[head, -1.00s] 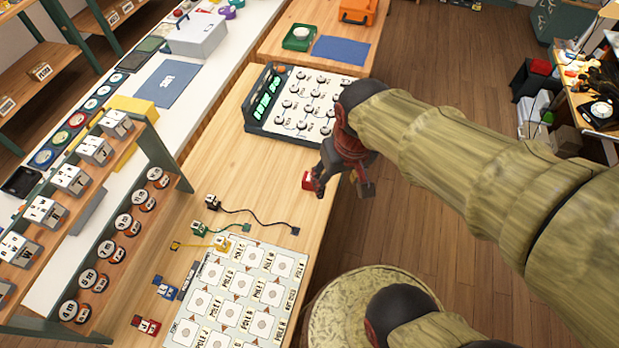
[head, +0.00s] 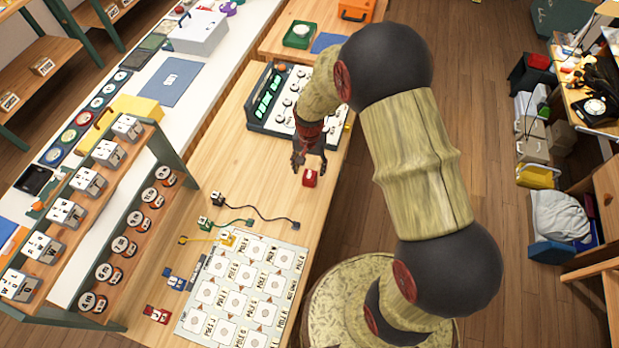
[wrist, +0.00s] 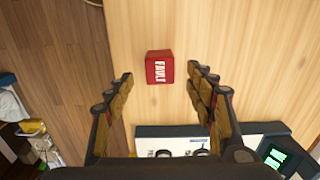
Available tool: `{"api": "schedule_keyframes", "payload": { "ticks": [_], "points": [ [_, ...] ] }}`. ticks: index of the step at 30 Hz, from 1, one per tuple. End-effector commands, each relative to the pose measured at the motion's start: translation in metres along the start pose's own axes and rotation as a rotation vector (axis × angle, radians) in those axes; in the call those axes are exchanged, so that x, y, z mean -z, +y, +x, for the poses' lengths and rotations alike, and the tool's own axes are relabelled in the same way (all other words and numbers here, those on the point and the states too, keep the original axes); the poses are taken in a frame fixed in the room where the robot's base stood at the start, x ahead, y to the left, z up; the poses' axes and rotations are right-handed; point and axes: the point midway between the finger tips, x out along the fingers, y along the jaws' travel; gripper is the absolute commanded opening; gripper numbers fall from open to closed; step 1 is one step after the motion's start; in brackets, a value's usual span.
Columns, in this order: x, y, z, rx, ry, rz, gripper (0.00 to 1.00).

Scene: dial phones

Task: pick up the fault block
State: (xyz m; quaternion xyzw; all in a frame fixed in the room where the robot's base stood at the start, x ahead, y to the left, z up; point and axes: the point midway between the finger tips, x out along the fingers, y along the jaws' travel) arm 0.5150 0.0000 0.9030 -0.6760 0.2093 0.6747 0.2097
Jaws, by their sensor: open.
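The fault block is a small red cube (head: 309,178) on the wooden table near its right edge, in front of the dial panel. In the wrist view the red block (wrist: 159,67) shows the white word FAULT and lies on bare wood. My gripper (head: 309,160) is just behind and above the block in the head view. In the wrist view my gripper (wrist: 160,82) is open, with one finger on each side, and the block lies between and a little beyond the fingertips. The fingers do not touch it.
The dial panel (head: 262,112) with green displays stands behind my gripper. A board of labelled squares (head: 243,297) lies at the table's front, with small blocks and cables beside it. A shelf rack (head: 165,145) stands left. The wood around the fault block is clear.

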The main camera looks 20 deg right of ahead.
Motion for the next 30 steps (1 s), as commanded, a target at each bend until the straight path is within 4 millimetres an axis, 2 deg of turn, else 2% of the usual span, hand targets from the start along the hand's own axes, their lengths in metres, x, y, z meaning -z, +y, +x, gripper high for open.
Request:
{"api": "schedule_keyframes", "payload": {
  "ticks": [3, 8, 18, 25, 30],
  "points": [
    [-0.001, 0.001, 0.015, -0.003, -0.004, -0.001, 0.55],
    [0.000, 0.000, 0.025, -0.001, -0.001, -0.003, 0.55],
    [0.000, 0.000, 0.068, -0.002, -0.003, -0.004, 0.55],
    [0.000, 0.000, 0.070, -0.001, -0.001, -0.004, 0.55],
    [0.000, 0.000, 0.069, -0.001, -0.001, -0.004, 0.45]
  ]
}}
